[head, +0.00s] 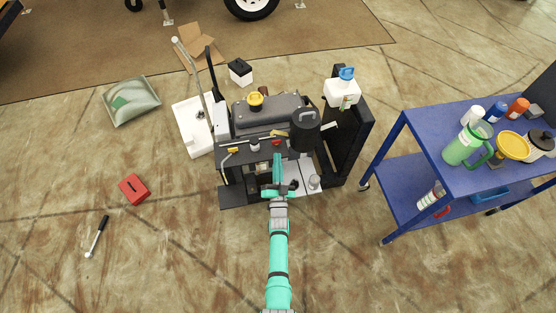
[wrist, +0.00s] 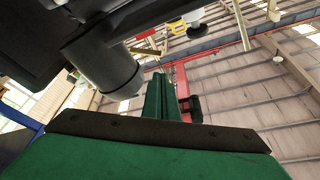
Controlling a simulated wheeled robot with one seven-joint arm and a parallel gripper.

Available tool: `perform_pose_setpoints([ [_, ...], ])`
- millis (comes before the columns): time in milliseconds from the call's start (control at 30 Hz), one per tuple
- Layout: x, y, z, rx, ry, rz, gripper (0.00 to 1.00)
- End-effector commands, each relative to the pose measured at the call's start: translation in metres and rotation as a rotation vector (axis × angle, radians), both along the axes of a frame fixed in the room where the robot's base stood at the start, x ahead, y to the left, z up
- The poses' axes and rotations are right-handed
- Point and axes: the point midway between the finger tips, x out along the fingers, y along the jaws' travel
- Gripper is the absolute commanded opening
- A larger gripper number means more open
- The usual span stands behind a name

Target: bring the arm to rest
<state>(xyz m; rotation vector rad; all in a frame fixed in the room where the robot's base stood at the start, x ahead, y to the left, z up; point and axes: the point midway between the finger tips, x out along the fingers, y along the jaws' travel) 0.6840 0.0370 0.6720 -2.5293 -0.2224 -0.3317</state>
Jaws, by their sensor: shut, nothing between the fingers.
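My teal arm (head: 279,250) reaches up from the bottom middle of the head view to the front of a dark machine (head: 268,112). My gripper (head: 277,160) is at the machine's front side, below a black cylinder (head: 305,120). In the wrist view my gripper (wrist: 161,95) shows as green fingers close together with nothing between them. A dark cylinder (wrist: 105,70) is close beside the fingers at the upper left there. I cannot tell whether the gripper touches the machine.
A blue cart (head: 425,165) with bottles and a green jug (head: 467,146) stands on the right. A white jug (head: 342,92) sits on the machine's right side. A red box (head: 134,189), a wrench-like tool (head: 97,237) and a grey tray (head: 131,101) lie on the floor at left. The lower-left floor is mostly clear.

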Motion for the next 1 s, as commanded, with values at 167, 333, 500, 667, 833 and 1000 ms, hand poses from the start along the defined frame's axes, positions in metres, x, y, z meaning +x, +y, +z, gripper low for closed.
perform_pose_setpoints([
  [167, 0.000, 0.000, 0.000, 0.000, 0.000, 0.000, 0.00],
  [333, -0.001, 0.001, 0.000, -0.001, 0.001, 0.000, 0.00],
  [500, -0.029, -0.001, -0.010, -0.021, 0.026, -0.015, 0.00],
  [667, -0.085, -0.003, -0.019, -0.068, 0.072, -0.042, 0.00],
  [833, -0.149, -0.006, -0.019, -0.128, 0.128, -0.070, 0.00],
  [1000, -0.211, -0.009, -0.009, -0.192, 0.184, -0.089, 0.00],
])
